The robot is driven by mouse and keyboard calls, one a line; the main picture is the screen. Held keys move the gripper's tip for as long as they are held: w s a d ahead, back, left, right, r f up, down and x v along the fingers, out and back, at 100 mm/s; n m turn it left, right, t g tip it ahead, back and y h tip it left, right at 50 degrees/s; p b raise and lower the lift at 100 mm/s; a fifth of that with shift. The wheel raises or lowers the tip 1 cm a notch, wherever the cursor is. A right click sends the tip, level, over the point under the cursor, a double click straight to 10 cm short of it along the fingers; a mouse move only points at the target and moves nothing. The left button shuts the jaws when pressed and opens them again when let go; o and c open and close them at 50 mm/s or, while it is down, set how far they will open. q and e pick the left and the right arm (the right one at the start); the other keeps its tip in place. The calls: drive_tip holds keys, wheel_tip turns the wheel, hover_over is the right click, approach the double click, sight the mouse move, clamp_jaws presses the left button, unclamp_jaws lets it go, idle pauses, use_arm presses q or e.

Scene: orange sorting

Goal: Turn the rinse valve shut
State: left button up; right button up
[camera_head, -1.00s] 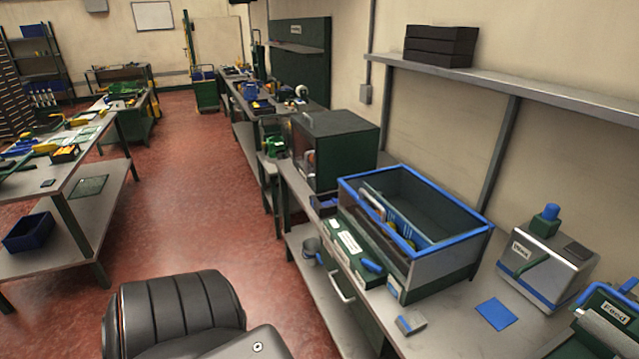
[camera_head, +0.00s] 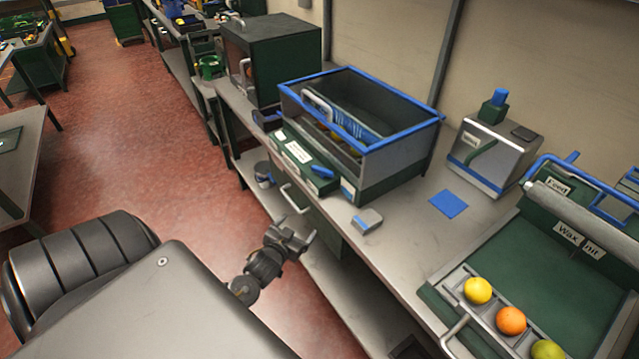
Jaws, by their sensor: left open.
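A tank with a blue rim (camera_head: 404,137) stands on the grey bench. On the green panel at its front lies a small blue handle (camera_head: 321,172). A grey box (camera_head: 497,155) to the right carries a blue knob (camera_head: 499,97) on a green base; its label is too small to read. I cannot tell for sure which of these is the rinse valve. My left gripper (camera_head: 295,234) is open and empty, in front of the bench, below and left of the blue handle and apart from it. My right gripper is not in view.
A dark green cabinet (camera_head: 271,62) stands behind the tank. A small grey block (camera_head: 367,221) and a blue pad (camera_head: 448,204) lie on the bench. At right, the wax unit (camera_head: 572,235) has a tray with yellow, orange and greenish fruit. A door handle (camera_head: 294,200) juts from the bench front.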

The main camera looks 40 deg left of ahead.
sight(321, 172)
use_arm(q)
wheel_tip(321, 172, up, 12)
drive_tip(key=w+d+r+n+t+b, duration=0.1)
drive_tip(key=w+n+t+b, duration=0.1)
drive_tip(key=t, duration=0.1)
drive_tip(key=p+x, duration=0.2)
drive_tip(key=x, duration=0.8)
drive_tip(key=shift+w, duration=0.25)
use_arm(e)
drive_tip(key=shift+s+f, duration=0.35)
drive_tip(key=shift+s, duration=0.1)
use_arm(q)
drive_tip(key=c, duration=1)
drive_tip(key=shift+m, duration=0.3)
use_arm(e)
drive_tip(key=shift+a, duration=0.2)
